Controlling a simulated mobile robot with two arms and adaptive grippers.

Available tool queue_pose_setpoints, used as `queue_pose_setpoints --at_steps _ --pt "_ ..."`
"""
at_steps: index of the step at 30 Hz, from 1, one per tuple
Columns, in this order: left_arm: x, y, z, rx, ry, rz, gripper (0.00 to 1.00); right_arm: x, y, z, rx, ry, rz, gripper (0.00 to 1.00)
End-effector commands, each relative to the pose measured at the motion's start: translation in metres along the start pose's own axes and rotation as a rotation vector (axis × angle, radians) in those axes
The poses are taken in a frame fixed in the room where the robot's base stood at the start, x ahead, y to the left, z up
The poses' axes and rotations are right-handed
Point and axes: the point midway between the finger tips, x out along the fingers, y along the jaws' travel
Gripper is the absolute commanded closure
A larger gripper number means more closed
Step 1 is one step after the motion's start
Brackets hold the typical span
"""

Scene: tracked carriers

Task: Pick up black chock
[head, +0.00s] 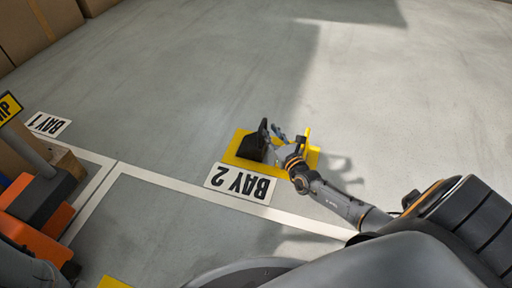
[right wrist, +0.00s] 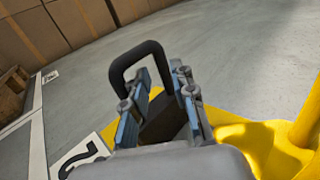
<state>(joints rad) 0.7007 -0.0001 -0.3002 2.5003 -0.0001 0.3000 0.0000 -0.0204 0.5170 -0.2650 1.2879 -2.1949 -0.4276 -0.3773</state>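The black chock (head: 250,148) stands on a yellow base plate (head: 232,157) behind the BAY 2 sign. Its dark body (right wrist: 163,120) and looped black handle (right wrist: 150,48) show in the right wrist view. My right gripper (head: 274,136) is at the chock's right side, close to the handle. Its two blue-sided fingers (right wrist: 160,78) are apart, with one leg of the handle seen in the gap between them. I cannot tell whether either finger touches it. My left gripper is not in view.
A yellow upright part (head: 308,134) rises close to the right of my right gripper. The BAY 2 sign (head: 240,184) lies in front on the floor. An orange carrier (head: 35,232) stands at left, near the BAY 1 sign (head: 48,124). The grey floor beyond is clear.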

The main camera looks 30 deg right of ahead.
Motion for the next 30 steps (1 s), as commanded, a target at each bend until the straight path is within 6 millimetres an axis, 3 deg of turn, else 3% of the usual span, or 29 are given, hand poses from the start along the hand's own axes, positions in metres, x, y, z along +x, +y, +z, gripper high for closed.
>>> queue_pose_setpoints --at_steps 12,22,23,27,30 --pt "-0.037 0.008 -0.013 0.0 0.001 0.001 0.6 0.045 -0.003 -0.007 0.001 -0.003 -0.001 0.74" --pt "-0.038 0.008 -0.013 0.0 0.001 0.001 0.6 0.052 -0.002 -0.004 0.0 0.0 0.0 0.74" --pt "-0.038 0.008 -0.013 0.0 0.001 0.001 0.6 0.052 -0.002 -0.004 0.0 0.0 0.0 0.76" --pt "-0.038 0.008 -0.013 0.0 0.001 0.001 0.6 0.052 -0.002 -0.004 0.001 0.0 0.0 1.0" --pt "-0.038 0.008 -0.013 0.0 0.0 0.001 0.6 0.052 -0.002 -0.004 0.001 0.0 0.0 1.0"
